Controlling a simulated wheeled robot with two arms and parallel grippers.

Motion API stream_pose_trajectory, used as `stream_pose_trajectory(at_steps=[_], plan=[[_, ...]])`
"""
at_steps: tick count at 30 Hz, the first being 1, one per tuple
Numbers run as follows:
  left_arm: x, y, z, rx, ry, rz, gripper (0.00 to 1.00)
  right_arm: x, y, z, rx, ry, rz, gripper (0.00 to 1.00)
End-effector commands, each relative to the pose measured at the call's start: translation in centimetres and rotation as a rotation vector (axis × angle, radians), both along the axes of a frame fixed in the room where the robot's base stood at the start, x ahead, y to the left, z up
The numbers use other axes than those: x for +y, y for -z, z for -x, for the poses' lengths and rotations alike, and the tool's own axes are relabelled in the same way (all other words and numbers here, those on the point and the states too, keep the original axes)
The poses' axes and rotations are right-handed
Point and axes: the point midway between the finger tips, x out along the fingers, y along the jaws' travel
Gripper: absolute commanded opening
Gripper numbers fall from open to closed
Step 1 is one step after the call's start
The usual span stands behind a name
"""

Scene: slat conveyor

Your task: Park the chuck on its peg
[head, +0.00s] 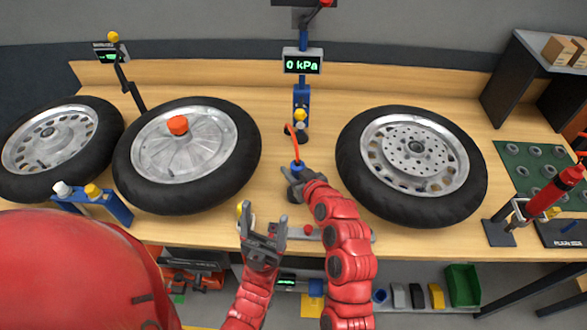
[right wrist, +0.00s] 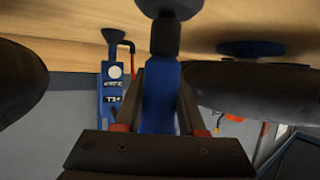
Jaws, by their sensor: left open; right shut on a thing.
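The chuck (head: 297,166) is a blue piece with a black end. My right gripper (head: 296,180) is shut on it above the middle of the bench, between two wheels. In the right wrist view the chuck's blue body (right wrist: 160,100) is between the fingers. An orange hose (head: 294,143) runs from the chuck up to the blue inflator stand (head: 301,97). The stand also shows in the right wrist view (right wrist: 113,92). I cannot make out the peg for certain. My left gripper (head: 262,222) is open and empty at the bench's front edge.
The gauge (head: 302,64) above the stand reads 0 kPa. A wheel with an orange cap (head: 177,125) lies to the left, another wheel (head: 412,150) to the right. A red tool on a stand (head: 553,195) is at far right. Bare wood surrounds the inflator stand.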

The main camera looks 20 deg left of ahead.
Motion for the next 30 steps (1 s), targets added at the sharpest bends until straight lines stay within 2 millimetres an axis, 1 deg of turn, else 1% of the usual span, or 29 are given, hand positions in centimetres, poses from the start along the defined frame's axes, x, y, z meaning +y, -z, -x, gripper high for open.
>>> stream_pose_trajectory(at_steps=[14, 15, 20, 21, 30], plan=[[-0.01, 0.68, 0.00, 0.000, 0.000, 0.000, 0.74, 0.01, 0.75, -0.01, -0.001, 0.000, -0.001, 0.00], [0.00, 0.64, 0.01, 0.000, 0.000, 0.000, 0.74, 0.01, 0.73, -0.01, -0.001, 0.000, -0.001, 0.43], [0.00, 0.61, 0.00, 0.000, 0.000, 0.000, 0.74, 0.00, 0.70, 0.00, 0.000, 0.000, 0.000, 0.72], [0.00, 0.61, 0.00, 0.000, 0.000, 0.000, 0.74, 0.00, 0.70, 0.00, 0.000, 0.000, 0.000, 0.74], [0.00, 0.55, 0.00, 0.000, 0.000, 0.000, 0.74, 0.00, 0.61, 0.00, 0.000, 0.000, 0.000, 0.74]])
